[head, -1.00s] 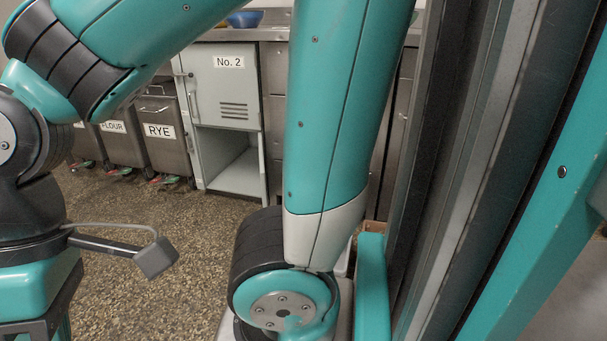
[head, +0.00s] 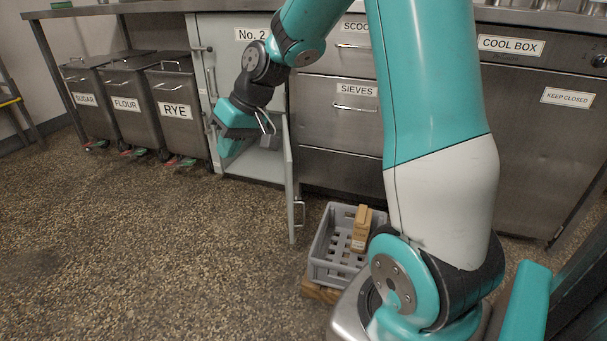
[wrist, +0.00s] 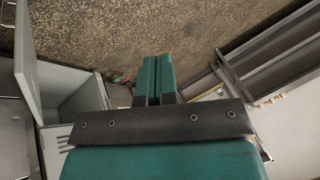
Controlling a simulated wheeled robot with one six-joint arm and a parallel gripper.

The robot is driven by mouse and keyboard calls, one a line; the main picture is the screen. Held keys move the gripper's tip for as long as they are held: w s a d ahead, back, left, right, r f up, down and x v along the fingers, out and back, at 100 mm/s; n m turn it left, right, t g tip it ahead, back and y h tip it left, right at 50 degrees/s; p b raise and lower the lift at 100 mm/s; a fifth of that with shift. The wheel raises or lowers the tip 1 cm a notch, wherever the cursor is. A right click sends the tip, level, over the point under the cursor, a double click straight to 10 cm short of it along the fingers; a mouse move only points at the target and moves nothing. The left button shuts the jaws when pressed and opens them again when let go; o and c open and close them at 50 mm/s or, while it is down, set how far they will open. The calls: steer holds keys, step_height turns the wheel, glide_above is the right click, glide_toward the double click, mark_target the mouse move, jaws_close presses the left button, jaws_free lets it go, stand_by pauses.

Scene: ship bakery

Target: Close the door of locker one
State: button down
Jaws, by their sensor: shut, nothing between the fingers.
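The lower locker compartment (head: 255,163) stands open in the head view, under the upper door marked No. 2 (head: 247,34). Its door (head: 290,190) is swung out toward me on the right side and shows nearly edge-on, with a handle (head: 300,212) on its right face. No number is legible on it. In the wrist view, this door (wrist: 38,65) and the open compartment (wrist: 75,101) lie left of the fingers. My gripper (head: 226,150) is shut and empty, in front of the locker's left part. In the wrist view its fingers (wrist: 155,75) are together, apart from the door.
Bins marked SUGAR, FLOUR and RYE (head: 177,112) stand left of the locker. Drawers (head: 340,92) and a cool box (head: 530,110) are at right. Floor at front left is clear.

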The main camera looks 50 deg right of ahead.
steer(key=d+f+m+t+h+b, duration=0.15)
steer(key=d+f, duration=0.35)
steer(key=d, duration=0.6)
steer(key=d+f+m+t+h, duration=0.1)
steer(key=d+f+m, duration=0.2)
steer(key=d+f, duration=0.55)
steer(key=d+f+m+t+h, duration=0.1)
steer(key=d+f+m, duration=0.2)
steer(key=d, duration=1.1)
steer(key=w+a+f+b, duration=0.3)
steer(key=w+f+b, duration=0.4)
steer(key=w, duration=0.1)
steer(key=shift+a+f, duration=0.25)
steer(key=shift+a, duration=0.15)
steer(key=shift+w+a, duration=0.1)
steer(key=shift+w, duration=0.1)
